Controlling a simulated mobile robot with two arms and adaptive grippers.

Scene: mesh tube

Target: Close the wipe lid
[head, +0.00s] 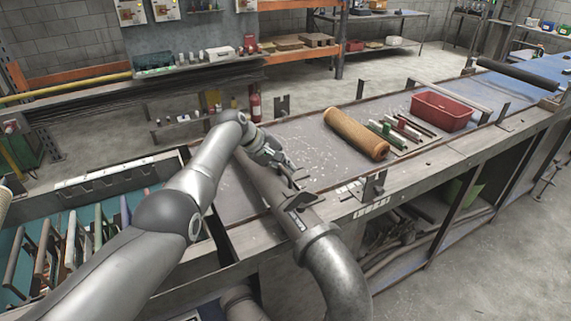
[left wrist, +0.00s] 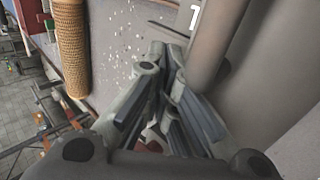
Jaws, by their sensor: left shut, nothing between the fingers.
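My left gripper (head: 298,179) is shut and empty, just above the thick grey pipe (head: 262,180) on the bench. In the left wrist view, its closed fingertips (left wrist: 166,50) are beside a rounded grey surface with a white mark; I cannot tell whether they touch it. A small dark flat plate (head: 301,201) sits on the pipe just below the fingers in the head view, near a pale narrow patch. It may be the wipe lid, but it is too small to tell whether it is open. My right gripper is not in view.
A tan mesh roll (head: 355,134) lies on the bench, right of my left gripper; it also shows in the left wrist view (left wrist: 69,45).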

